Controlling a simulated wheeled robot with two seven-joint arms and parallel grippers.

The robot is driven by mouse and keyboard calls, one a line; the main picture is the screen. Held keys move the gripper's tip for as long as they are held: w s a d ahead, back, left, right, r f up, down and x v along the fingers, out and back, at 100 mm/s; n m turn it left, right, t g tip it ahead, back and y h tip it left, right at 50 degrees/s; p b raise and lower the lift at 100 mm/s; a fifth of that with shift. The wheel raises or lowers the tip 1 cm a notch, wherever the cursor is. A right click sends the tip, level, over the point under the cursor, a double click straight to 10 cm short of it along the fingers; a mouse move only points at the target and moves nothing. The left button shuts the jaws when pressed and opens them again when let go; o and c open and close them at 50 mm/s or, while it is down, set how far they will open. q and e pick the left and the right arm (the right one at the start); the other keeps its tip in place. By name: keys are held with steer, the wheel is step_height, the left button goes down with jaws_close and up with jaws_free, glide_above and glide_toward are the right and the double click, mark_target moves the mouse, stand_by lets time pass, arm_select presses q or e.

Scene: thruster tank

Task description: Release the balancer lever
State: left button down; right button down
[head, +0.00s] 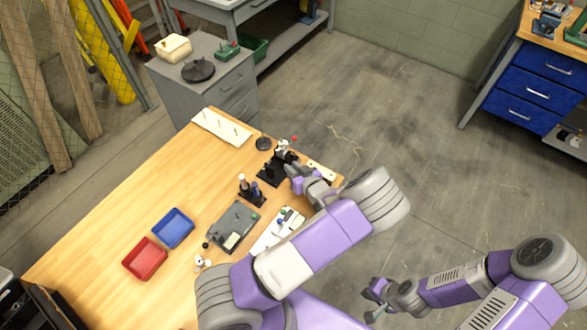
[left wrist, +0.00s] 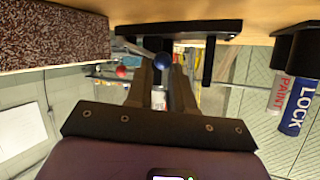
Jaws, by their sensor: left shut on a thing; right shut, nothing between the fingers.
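A dark balancer stand (head: 270,172) with a pale upright part and a red knob (head: 294,138) stands at the table's far right edge. My left gripper (head: 297,180) is at this stand. In the left wrist view, which is upside down, a black base plate (left wrist: 180,30) is at the top. A grey lever (left wrist: 138,49) with a blue knob (left wrist: 164,60) reaches between the fingertips of my left gripper (left wrist: 162,72), which are shut on it. A red knob (left wrist: 122,72) shows just left of the fingers. My right gripper (head: 374,291) is shut and empty, off the table's right side.
Paint and lock bottles (left wrist: 297,105) stand in a black holder (head: 253,198) close to the left arm. A grey box (head: 232,226), a white board (head: 277,231), blue tray (head: 173,228) and red tray (head: 145,259) lie on the table. The table's left side is clear.

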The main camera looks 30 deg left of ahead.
arm_select(q)
steer(key=shift+w+d, duration=0.1)
steer(key=shift+w, duration=0.05)
stand_by(0.7)
steer(key=c, duration=1)
jaws_free()
steer(key=shift+p+v, duration=0.7)
steer(key=shift+v, duration=3.1)
